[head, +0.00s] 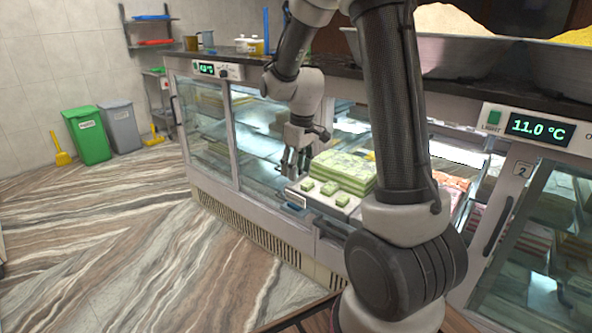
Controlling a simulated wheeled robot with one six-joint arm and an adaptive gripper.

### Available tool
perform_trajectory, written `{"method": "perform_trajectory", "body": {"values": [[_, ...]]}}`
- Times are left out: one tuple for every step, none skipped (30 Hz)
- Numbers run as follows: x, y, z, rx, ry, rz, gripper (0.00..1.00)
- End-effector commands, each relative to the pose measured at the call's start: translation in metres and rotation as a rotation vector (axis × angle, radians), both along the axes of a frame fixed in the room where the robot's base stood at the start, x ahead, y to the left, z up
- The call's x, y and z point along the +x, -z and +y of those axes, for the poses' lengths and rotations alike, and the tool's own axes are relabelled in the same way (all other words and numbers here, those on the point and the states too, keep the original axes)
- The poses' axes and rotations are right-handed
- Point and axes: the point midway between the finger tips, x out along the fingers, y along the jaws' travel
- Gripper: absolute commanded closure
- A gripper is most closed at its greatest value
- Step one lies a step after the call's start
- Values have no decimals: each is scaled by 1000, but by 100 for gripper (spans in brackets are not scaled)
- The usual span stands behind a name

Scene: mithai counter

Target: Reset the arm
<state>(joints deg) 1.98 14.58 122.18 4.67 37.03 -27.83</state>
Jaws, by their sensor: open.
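My gripper (297,160) hangs fingers down at the open front of the display counter (232,232). It is open, and I see nothing between its fingers. It is just left of a stack of green sweets (343,168) on a tray (318,206). A few loose green pieces lie at the front of the tray. I cannot tell whether the fingertips touch the tray. My arm is bent over the counter and hides part of the opening behind it.
Glass panes (201,128) close the counter's left part. Metal bowls (458,57) stand on the dark top at right. A second cabinet (530,215) is at right. Green (88,135) and grey (120,127) bins stand by the far wall. The striped floor at left is clear.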

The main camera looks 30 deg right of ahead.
Motion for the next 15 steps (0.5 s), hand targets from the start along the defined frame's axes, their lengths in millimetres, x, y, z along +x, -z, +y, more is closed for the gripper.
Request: {"method": "perform_trajectory", "body": {"values": [[0, 0, 0, 0, 0, 0, 52], [0, 0, 0, 0, 0, 0, 52], [0, 0, 0, 0, 0, 0, 52], [0, 0, 0, 0, 0, 0, 52], [0, 0, 0, 0, 0, 0, 52], [0, 0, 0, 0, 0, 0, 52], [0, 0, 0, 0, 0, 0, 52], [0, 0, 0, 0, 3, 0, 52], [0, 0, 0, 2, 15, 2, 52], [-1, 0, 0, 4, 29, 8, 52], [-4, 1, 0, 6, 49, 17, 52], [-12, 3, 0, 9, 84, 48, 52], [-21, 6, 0, 9, 110, 77, 52], [-32, 10, 1, 9, 135, 109, 52], [-49, 6, 0, 7, 173, 137, 52]]}}
